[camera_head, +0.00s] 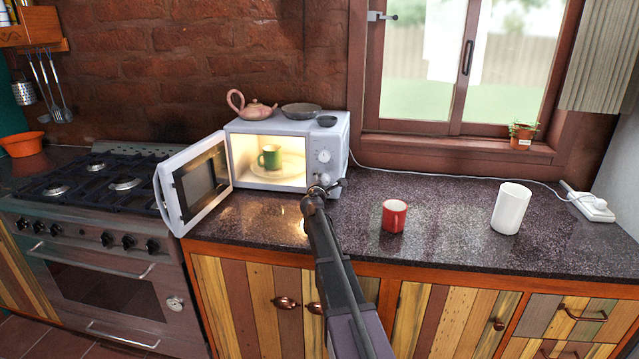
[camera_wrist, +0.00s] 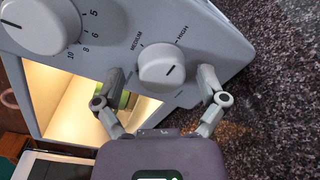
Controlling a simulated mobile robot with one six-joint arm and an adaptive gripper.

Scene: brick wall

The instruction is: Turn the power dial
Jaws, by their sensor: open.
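The power dial (camera_wrist: 160,67) is a round white knob on the microwave's grey-white panel, with MEDIUM and HIGH printed around it in the wrist view. A short dark mark shows on its face. My gripper (camera_wrist: 162,76) is open, with one finger on each side of the dial. I cannot tell whether either finger touches it. The microwave (camera_head: 240,125) stands on the counter with its door (camera_head: 195,185) swung open to the left. In the head view my gripper (camera_head: 326,188) is at the lower part of the panel and mostly hides the power dial.
A timer dial (camera_wrist: 40,22) sits beside the power dial; it also shows in the head view (camera_head: 324,156). A green mug (camera_head: 269,158) stands inside the lit microwave. A teapot (camera_head: 252,108) and bowls rest on top. A red mug (camera_head: 394,216) and white cup (camera_head: 510,208) stand right.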

